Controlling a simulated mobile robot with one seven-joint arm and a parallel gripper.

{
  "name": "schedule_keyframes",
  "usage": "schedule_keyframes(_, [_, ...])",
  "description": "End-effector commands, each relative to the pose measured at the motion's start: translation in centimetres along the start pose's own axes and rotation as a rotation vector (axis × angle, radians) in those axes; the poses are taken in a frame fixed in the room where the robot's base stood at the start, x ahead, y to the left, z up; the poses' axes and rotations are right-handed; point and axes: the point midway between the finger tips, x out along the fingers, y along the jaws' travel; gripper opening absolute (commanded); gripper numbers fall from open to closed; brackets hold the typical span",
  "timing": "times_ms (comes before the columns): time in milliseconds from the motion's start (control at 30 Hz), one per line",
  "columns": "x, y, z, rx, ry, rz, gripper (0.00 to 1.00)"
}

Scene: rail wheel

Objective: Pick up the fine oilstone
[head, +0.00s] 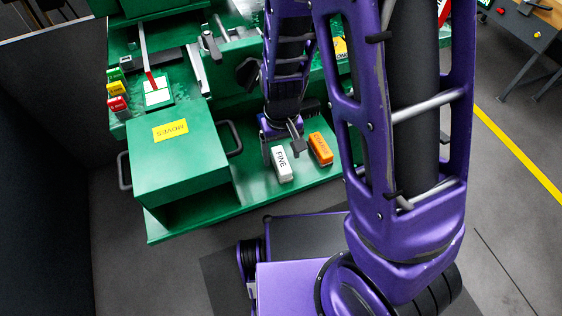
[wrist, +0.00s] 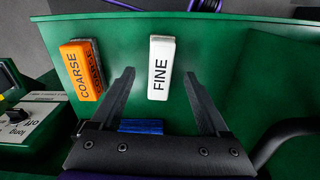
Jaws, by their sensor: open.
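The fine oilstone (head: 281,163) is a white block marked FINE, lying on the green machine's flat ledge. In the wrist view the fine oilstone (wrist: 160,68) lies upper centre, between and slightly beyond the fingertips. My gripper (wrist: 159,72) is open and empty, one finger to each side of the stone with a gap on both sides. In the head view my gripper (head: 284,142) is just above and behind the stone, partly hidden by my arm. Whether the fingers are down at the stone's height I cannot tell.
An orange coarse oilstone (head: 320,148) lies right of the fine one; it also shows in the wrist view (wrist: 82,70). A green box marked MOVES (head: 178,160) with black handles stands left. A blue item (wrist: 140,126) lies below the fingers. The green ledge (head: 235,200) is clear in front.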

Motion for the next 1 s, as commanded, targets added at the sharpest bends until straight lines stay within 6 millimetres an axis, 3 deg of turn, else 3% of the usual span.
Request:
schedule_keyframes(33, [1.3,0.0,-0.2,0.001,-0.003,0.001,0.79])
schedule_keyframes(200, [3.0,0.0,-0.3,0.0,-0.001,0.0,0.79])
schedule_keyframes(467, [3.2,0.0,-0.3,0.0,0.0,0.0,0.79])
schedule_keyframes(567, [3.2,0.0,-0.3,0.0,0.0,0.0,0.64])
schedule_keyframes(900, [3.2,0.0,-0.3,0.0,0.0,0.0,0.03])
schedule_keyframes(1000, [3.2,0.0,-0.3,0.0,0.0,0.0,0.0])
